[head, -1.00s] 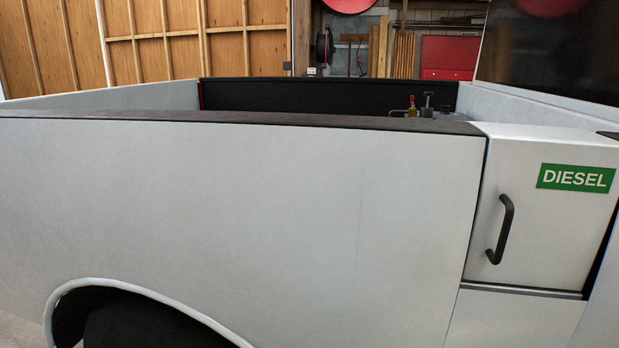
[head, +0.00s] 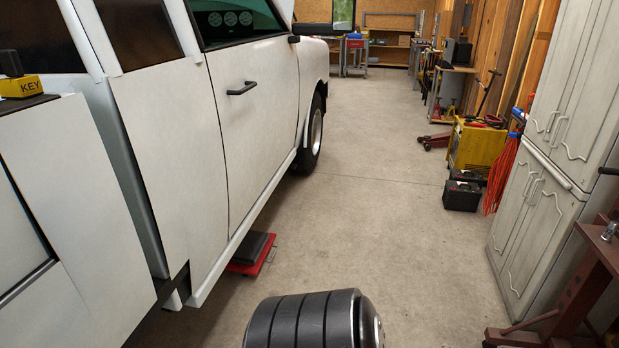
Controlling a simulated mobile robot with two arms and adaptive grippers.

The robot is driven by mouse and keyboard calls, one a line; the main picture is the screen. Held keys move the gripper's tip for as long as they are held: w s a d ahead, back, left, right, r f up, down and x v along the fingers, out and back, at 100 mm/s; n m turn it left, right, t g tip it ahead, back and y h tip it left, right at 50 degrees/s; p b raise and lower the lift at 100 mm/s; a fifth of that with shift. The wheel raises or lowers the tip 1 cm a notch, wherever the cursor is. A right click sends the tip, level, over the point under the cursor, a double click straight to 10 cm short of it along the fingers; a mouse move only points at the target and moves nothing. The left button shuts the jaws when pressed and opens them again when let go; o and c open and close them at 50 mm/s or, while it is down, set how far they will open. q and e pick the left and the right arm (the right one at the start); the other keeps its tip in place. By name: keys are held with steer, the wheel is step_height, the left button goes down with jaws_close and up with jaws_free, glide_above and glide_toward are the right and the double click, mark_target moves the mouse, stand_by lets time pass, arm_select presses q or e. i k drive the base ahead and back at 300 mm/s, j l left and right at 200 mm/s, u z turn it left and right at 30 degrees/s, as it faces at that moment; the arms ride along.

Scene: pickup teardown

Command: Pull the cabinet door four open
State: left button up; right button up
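A worn whitish cabinet (head: 566,188) stands at the right side of the head view, cut off by the top and right edges. It has upper doors (head: 570,75) and lower doors (head: 545,232), with thin curved metal handles in pairs near where the doors meet. The doors in view look shut. I see no number on them, so I cannot tell which is door four. Neither of my grippers is in view.
A white pickup (head: 165,150) fills the left. A red and black low item (head: 252,253) lies by its sill. A dark red metal stand (head: 585,285) is in front of the cabinet at lower right. Black boxes (head: 462,193) lie beyond it. The concrete floor (head: 385,210) between is clear.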

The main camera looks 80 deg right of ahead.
mark_target(553, 210)
steer(key=z, duration=4.2)
steer(key=u, duration=0.45)
